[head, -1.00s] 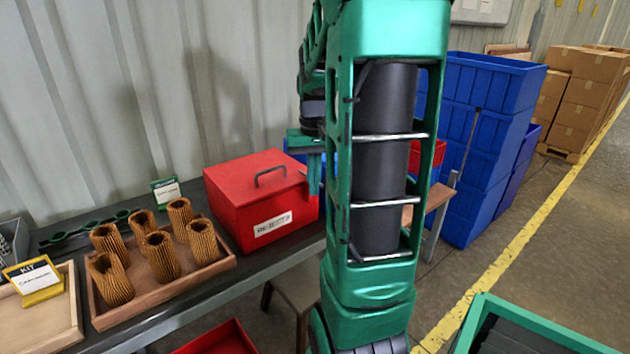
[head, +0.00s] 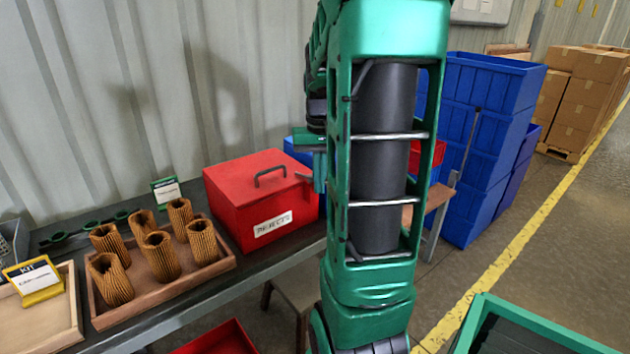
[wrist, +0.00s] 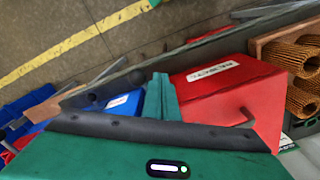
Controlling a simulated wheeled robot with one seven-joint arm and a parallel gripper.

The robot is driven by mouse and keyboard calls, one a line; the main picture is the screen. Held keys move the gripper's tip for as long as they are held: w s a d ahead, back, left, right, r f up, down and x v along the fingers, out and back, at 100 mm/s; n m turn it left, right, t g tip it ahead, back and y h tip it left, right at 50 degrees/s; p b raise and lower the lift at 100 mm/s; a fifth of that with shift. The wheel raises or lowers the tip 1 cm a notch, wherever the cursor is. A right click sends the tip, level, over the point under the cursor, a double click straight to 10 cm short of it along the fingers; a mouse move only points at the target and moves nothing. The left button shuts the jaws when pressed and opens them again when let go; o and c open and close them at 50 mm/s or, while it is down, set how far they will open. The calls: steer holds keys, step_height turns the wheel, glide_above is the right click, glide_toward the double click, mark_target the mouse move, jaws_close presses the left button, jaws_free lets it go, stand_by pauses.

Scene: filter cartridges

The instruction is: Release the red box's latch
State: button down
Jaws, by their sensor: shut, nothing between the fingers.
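The red box (head: 243,207) stands on the dark bench with its lid down. It has a dark handle (head: 270,176) on top and a white label on its front. In the wrist view the red box (wrist: 225,95) lies just right of the fingers. My gripper (head: 318,188) is at the box's right side, partly hidden behind my own arm in the head view. Its green fingers (wrist: 161,82) are together and empty in the wrist view. I cannot tell whether they touch the box. The latch is not clearly visible; my arm and fingers hide part of that side.
A wooden tray (head: 150,296) of brown pleated cartridges stands left of the box. A blue bin (wrist: 124,106) is beside the fingers in the wrist view. Stacked blue crates (head: 480,150) stand at the back right. A yellow KIT sign (head: 36,281) is at the far left.

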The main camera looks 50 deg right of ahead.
stand_by(0.3)
steer(key=shift+s+d, duration=0.15)
steer(key=shift+d, duration=0.55)
steer(key=shift+d, duration=0.7)
